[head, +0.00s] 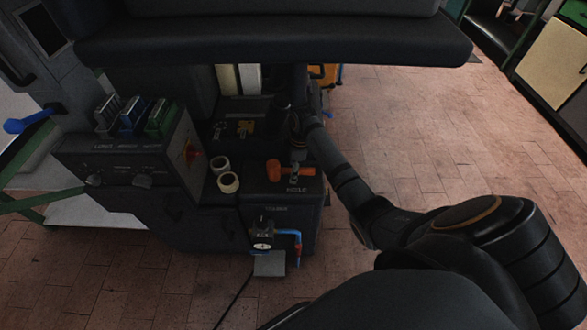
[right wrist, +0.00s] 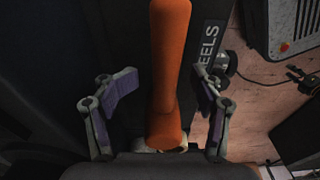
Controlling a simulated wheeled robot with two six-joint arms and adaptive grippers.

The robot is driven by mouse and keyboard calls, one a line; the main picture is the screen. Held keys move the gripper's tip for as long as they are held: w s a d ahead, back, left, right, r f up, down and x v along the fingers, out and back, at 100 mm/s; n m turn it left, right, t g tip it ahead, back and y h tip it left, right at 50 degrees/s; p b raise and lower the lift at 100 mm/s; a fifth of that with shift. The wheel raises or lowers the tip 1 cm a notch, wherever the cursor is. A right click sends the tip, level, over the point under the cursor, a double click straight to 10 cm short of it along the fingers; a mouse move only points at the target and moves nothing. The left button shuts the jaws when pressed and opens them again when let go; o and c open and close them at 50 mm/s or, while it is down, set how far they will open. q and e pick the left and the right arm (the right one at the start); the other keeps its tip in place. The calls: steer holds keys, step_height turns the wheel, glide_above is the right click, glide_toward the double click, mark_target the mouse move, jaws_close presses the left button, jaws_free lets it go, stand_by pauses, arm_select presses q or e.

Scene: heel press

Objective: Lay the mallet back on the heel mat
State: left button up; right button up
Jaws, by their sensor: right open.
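The orange mallet (head: 275,171) lies on the dark heel mat (head: 312,184), whose printed label shows in both views. My right gripper (head: 296,174) is open at the mallet. Its two fingers stand apart on either side of it, with visible gaps, and do not touch it in the right wrist view (right wrist: 160,92). My left gripper is not in view.
Two pale rolls (head: 228,182) stand just left of the mat. A control box (head: 130,160) with dials and coloured items is further left. A dark tray (head: 240,130) lies behind. A gauge with red and blue fittings (head: 263,245) is on the front below.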

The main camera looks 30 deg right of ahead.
step_height(320, 180, up, 12)
steer(key=d+p, duration=0.1)
steer(key=shift+s+d+p, duration=0.2)
steer(key=shift+s+p, duration=0.15)
